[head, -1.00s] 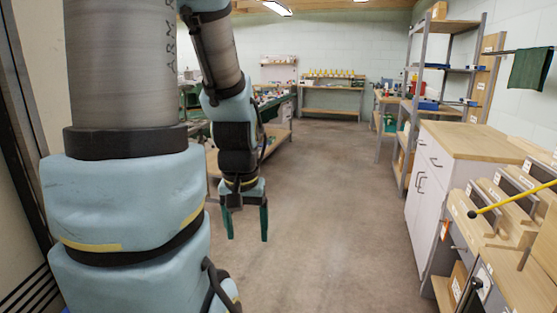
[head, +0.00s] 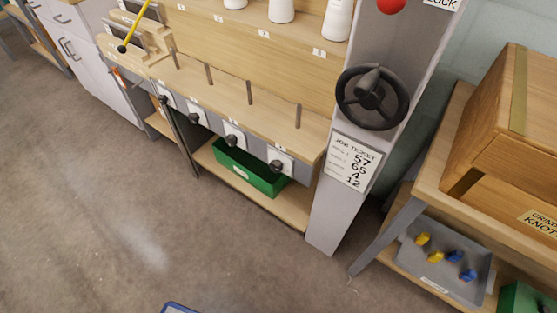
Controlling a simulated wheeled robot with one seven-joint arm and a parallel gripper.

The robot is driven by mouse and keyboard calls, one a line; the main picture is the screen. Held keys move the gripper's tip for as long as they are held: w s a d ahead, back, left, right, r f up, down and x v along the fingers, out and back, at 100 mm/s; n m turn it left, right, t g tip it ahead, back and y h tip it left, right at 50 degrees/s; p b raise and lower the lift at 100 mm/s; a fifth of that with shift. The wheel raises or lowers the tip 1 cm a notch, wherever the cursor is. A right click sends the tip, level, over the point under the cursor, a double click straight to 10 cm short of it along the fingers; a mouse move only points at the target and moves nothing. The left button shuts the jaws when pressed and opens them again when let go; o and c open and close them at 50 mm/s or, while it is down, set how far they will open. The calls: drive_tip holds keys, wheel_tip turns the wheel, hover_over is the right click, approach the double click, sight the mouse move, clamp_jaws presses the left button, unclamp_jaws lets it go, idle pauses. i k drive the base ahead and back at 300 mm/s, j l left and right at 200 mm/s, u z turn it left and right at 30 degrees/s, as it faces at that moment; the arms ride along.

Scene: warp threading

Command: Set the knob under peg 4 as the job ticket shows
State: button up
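In the head view, a row of upright pegs stands on the wooden bench, the rightmost being a dark peg (head: 298,115). Dark knobs on white plates line the bench front below them. The rightmost knob (head: 276,167) sits below the rightmost peg; peg numbers are too small to read surely. Its pointer setting is too small to tell. The job ticket (head: 349,163) is fixed to the grey post and shows 57, 65, 4 and 12; its row labels are too small to read. My gripper is not in view.
A black handwheel (head: 372,97) and a red button (head: 391,4) are on the grey post (head: 335,215). A green bin (head: 250,172) sits on the shelf under the knobs. A wooden table (head: 440,180) with a drawer stands right.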

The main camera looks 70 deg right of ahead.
sight(276, 166)
drive_tip(key=k+l, duration=0.15)
drive_tip(key=k, duration=0.5)
drive_tip(key=k+l+u, duration=0.1)
drive_tip(key=k, duration=0.5)
